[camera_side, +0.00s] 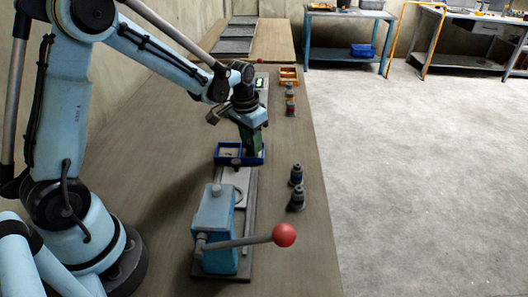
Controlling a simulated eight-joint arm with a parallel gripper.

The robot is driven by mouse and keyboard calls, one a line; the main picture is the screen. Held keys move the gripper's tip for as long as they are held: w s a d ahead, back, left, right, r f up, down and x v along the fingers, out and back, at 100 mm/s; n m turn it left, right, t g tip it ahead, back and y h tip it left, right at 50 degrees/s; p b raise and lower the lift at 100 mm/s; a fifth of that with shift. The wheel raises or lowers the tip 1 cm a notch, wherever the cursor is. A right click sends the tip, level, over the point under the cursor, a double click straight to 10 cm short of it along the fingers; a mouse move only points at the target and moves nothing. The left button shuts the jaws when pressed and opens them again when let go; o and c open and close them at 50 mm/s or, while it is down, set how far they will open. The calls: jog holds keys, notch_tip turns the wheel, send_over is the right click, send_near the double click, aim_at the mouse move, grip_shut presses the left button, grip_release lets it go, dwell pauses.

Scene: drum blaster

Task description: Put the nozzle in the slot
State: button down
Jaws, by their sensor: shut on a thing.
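My gripper (251,143) points down over the right part of a small blue divided tray (229,164) in the middle of the bench. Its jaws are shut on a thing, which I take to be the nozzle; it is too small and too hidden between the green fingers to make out. I cannot tell whether it touches the tray. The tray's left compartment shows and looks mostly empty. I cannot tell which opening is the slot.
A blue press (214,212) with a red-ended lever (284,235) stands in front of the tray. The bench's right side is partly clear.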

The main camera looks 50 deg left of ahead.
aim_at(248, 156)
jog(key=shift+f, duration=0.15)
jog(key=c, duration=0.8)
grip_release()
notch_tip(248, 156, up, 12)
jog(key=s, duration=0.2)
jog(key=shift+s+d+f+t, duration=0.1)
jog(key=shift+s+d+t, duration=0.95)
jog(key=shift+s, duration=0.85)
jog(key=shift+s+d+t, duration=0.9)
jog(key=shift+s+d, duration=0.35)
jog(key=shift+s, duration=0.7)
jog(key=shift+s+d+f+t, duration=0.1)
jog(key=shift+s+d+t, duration=0.95)
jog(key=shift+s, duration=0.85)
jog(key=shift+d, duration=0.1)
